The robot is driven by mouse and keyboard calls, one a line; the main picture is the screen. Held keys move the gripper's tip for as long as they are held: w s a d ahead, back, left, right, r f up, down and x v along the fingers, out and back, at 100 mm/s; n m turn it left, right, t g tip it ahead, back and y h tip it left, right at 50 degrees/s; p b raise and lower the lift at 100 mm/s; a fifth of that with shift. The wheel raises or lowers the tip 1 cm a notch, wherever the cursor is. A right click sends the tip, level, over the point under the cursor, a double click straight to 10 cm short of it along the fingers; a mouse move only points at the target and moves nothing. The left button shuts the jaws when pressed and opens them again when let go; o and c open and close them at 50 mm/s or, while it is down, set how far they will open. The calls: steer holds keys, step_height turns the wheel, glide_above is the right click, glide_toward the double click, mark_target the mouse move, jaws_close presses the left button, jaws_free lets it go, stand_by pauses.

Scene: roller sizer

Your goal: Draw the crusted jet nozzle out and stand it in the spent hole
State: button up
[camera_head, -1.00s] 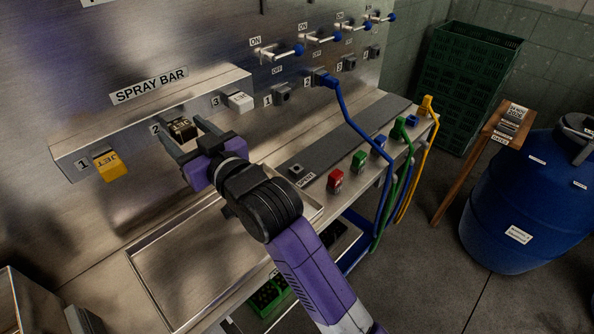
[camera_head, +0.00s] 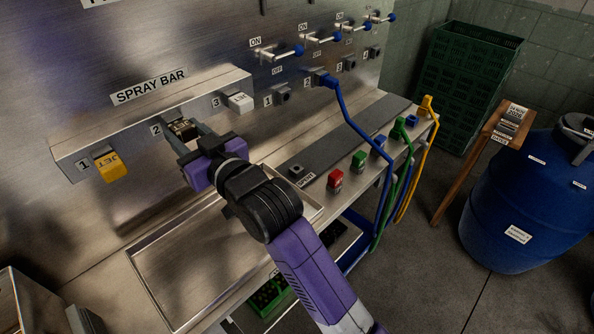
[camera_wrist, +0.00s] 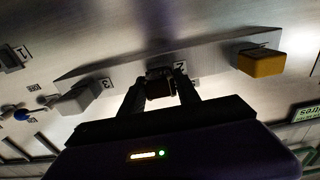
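The crusted jet nozzle (camera_head: 184,129) is a dark block with pale marks at position 2 of the spray bar (camera_head: 215,92). It also shows as a dark block in the wrist view (camera_wrist: 159,86). My gripper (camera_head: 187,131) reaches up to the bar with one finger on each side of the nozzle. The fingers look spread, with slim gaps beside the nozzle, though contact is hard to judge. The spent hole (camera_head: 297,170) is a dark square socket by the SPENT label on the bench, right of my gripper. It looks empty.
A yellow jet nozzle (camera_head: 110,166) sits at position 1 and a white one (camera_head: 240,103) at position 3. Red (camera_head: 335,180), green (camera_head: 358,160) and blue pieces stand along the bench. A blue hose (camera_head: 350,115) hangs right. A shallow steel tray (camera_head: 150,285) lies below the bar.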

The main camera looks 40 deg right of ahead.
mark_target(189, 137)
jaws_close()
steer(key=shift+s, duration=0.1)
steer(key=shift+s+f+p, duration=0.1)
steer(key=shift+s+p, duration=0.35)
steer(key=shift+s, duration=2.4)
steer(key=shift+s, duration=0.1)
